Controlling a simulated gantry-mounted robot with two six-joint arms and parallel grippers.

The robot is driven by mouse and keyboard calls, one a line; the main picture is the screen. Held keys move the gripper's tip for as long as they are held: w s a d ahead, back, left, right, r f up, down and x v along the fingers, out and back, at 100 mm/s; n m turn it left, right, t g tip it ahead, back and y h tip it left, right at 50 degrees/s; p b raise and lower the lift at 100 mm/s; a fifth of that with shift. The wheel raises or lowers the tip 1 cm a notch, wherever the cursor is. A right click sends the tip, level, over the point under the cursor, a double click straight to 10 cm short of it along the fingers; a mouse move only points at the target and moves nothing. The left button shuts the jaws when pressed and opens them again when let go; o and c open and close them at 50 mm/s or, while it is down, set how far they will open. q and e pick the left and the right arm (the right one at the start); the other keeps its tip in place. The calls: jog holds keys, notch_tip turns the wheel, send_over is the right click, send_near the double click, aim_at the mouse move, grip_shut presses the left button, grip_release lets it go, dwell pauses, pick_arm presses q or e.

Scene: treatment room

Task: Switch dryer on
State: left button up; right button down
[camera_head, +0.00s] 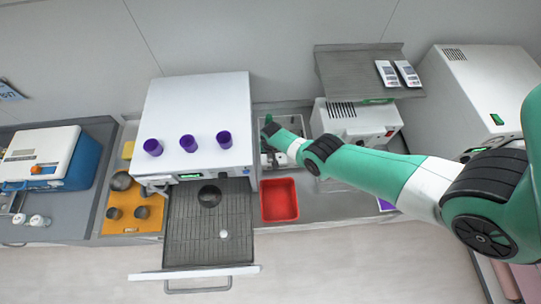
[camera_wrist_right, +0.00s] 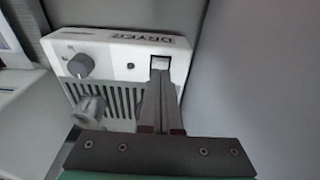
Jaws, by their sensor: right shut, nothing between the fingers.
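The dryer fills the middle of the right wrist view (camera_wrist_right: 110,50). It is a white box with DRYER lettering, a grey knob (camera_wrist_right: 80,66), a slotted grille and a small pale switch (camera_wrist_right: 160,63). My right gripper (camera_wrist_right: 160,78) is shut and empty. Its fingertips overlap the lower edge of the switch; I cannot tell if they touch it. My left gripper is not in view.
A white machine (camera_head: 205,100) with several purple cups on top stands left of my right wrist, its tray (camera_head: 180,235) pulled out. A red bin (camera_head: 280,200) lies below the wrist. A tall white cabinet (camera_head: 480,85) stands to the right. A grey shelf (camera_head: 340,70) overhangs the back.

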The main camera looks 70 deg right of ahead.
jog(key=shift+f+b, duration=0.85)
jog(key=shift+f, duration=0.05)
dwell(0.7)
notch_tip(320, 180, up, 7)
jog(key=p, duration=0.7)
jog(key=shift+r, duration=0.1)
dwell(0.4)
